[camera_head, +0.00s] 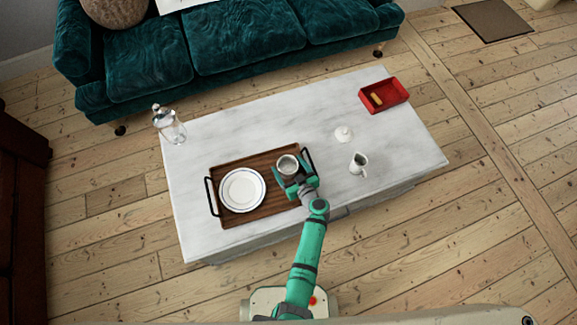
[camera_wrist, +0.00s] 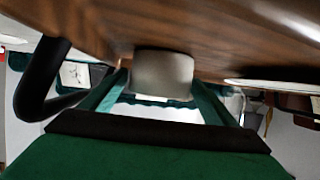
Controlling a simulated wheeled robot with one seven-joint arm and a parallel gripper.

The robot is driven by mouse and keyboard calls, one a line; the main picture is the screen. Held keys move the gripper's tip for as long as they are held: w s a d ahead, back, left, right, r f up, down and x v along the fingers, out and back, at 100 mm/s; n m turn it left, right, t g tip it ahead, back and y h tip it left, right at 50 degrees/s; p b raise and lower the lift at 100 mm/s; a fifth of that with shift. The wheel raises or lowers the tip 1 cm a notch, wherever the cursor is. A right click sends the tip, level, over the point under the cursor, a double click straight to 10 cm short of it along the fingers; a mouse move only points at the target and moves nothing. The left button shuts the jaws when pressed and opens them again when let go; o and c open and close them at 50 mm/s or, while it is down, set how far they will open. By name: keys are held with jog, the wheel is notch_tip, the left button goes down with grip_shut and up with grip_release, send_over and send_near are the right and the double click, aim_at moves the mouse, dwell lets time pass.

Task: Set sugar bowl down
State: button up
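The sugar bowl (camera_head: 288,164) is a small, pale, round bowl with an open top. It is upright over the right end of the brown wooden tray (camera_head: 262,163). My gripper (camera_head: 290,176) reaches in from the front, with a finger on each side of the bowl. In the wrist view, which looks upside down, the bowl (camera_wrist: 163,75) sits between the fingertips of my gripper (camera_wrist: 160,88), which appear closed on it. Its base is at or very close to the tray's wood (camera_wrist: 185,25); I cannot tell whether it touches.
A white plate (camera_head: 242,190) fills the tray's left side. Black handles stand at both tray ends. On the marble table (camera_head: 330,95) are a glass jar (camera_head: 170,127), a white lid-like piece (camera_head: 343,134), a small pitcher (camera_head: 359,163) and a red box (camera_head: 384,95).

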dwell(0.3)
jog(key=v, duration=1.1)
jog(key=shift+s+d+r, duration=0.1)
jog(key=shift+r, duration=0.05)
jog(key=shift+s+d, duration=0.1)
jog(key=shift+s, duration=0.5)
jog(key=s+h, duration=0.1)
jog(key=s, duration=0.2)
jog(key=s+f+m+g, duration=0.1)
jog(key=s, duration=0.2)
jog(key=s+a+f+m+h, duration=0.1)
jog(key=s, duration=0.2)
jog(key=shift+a+g+h, duration=0.1)
jog(key=shift+g+h, duration=0.2)
jog(key=s+a+r+m+t+h, duration=0.15)
jog(key=s+r+h, duration=0.25)
jog(key=s+r, duration=0.9)
jog(key=s+a+r+t, duration=0.1)
jog(key=a+r, duration=0.1)
jog(key=r, duration=0.6)
jog(key=s+a+r+m+t+y, duration=0.1)
jog(key=s+a+r+t, duration=0.1)
jog(key=r, duration=0.7)
jog(key=shift+r, duration=0.3)
